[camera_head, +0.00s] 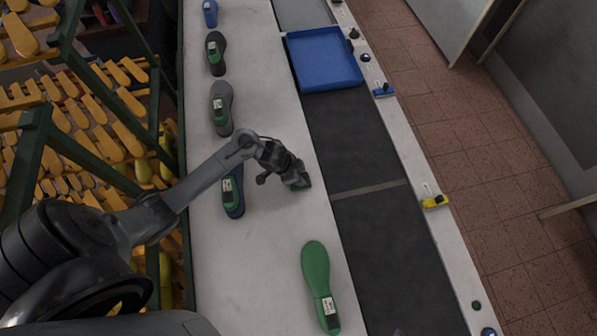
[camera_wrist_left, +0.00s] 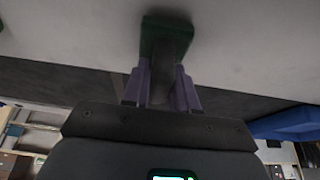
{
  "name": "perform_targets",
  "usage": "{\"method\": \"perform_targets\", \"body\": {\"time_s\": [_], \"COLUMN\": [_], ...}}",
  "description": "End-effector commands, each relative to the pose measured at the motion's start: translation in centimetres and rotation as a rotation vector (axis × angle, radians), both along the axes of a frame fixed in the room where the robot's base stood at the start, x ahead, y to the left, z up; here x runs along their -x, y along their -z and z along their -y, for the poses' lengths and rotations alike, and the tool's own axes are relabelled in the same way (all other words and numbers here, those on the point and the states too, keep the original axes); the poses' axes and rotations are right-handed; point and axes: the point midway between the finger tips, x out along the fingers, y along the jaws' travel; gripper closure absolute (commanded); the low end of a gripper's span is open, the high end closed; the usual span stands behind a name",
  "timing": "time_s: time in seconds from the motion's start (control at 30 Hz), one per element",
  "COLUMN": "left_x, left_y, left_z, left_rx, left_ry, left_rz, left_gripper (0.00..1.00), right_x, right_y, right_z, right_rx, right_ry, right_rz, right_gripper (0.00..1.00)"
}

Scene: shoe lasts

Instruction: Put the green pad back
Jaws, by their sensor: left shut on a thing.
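My left gripper (camera_head: 303,184) is over the pale table, near its right edge. It is shut on a dark green pad, mostly hidden by the gripper in the head view. In the left wrist view the dark green pad (camera_wrist_left: 166,38) sits between the purple fingers of my left gripper (camera_wrist_left: 162,75). A bright green shoe-shaped piece (camera_head: 316,270) with a white label lies on the table below the gripper in the head view, apart from it. My right gripper does not show.
A blue-and-green shoe piece (camera_head: 233,193) lies beside my left forearm, with grey ones (camera_head: 221,107) farther back. A blue tray (camera_head: 323,58) stands on the dark belt (camera_head: 395,235), which is otherwise mostly clear. Racks of yellow lasts (camera_head: 100,130) stand at left.

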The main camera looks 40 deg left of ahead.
Motion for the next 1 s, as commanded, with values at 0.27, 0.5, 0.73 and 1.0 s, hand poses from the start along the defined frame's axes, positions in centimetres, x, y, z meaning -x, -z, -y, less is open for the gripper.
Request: {"method": "perform_targets", "body": {"time_s": [0.27, 0.5, 0.73, 1.0], "left_x": [0.0, 0.0, 0.3, 1.8], "left_y": [0.2, 0.2, -1.3, -5.8], "left_z": [0.0, 0.0, -0.3, -1.3], "left_rx": [-0.001, 0.000, -0.001, -0.004], "left_ry": [0.000, 0.000, 0.001, 0.003], "left_rz": [-0.001, 0.000, 0.001, 0.003], "left_gripper": [0.47, 0.47, 0.47, 0.47], "right_x": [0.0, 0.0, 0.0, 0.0], "right_y": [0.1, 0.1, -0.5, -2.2], "right_z": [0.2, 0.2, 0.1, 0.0], "right_rx": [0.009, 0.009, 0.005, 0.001], "right_ry": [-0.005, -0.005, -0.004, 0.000], "right_rz": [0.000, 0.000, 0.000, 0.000], "right_gripper": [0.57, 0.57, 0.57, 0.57]}}
